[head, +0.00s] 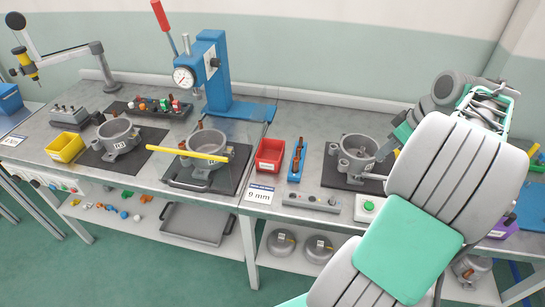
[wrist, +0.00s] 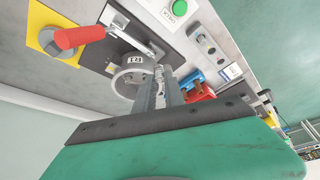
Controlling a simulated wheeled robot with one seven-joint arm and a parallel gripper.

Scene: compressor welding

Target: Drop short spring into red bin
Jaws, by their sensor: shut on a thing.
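The red bin (head: 268,166) stands on the bench, left of a blue holder (head: 297,160) with brown upright pieces. In the wrist view the red bin (wrist: 204,95) shows beyond my fingers, partly covered by them. My gripper (wrist: 160,75) is shut, its two grey fingers close together over the bench, beside a grey round housing (wrist: 130,80). It grips something too small or hidden to make out; the short spring cannot be told apart. In the head view my arm covers most of the gripper, which is to the right of the red bin.
The housing (head: 357,155) stands on a black mat between the blue holder and my arm. A green-button box (head: 368,206) and a long grey box (head: 311,202) lie at the front edge. A tall blue press (head: 212,75) stands left of the red bin.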

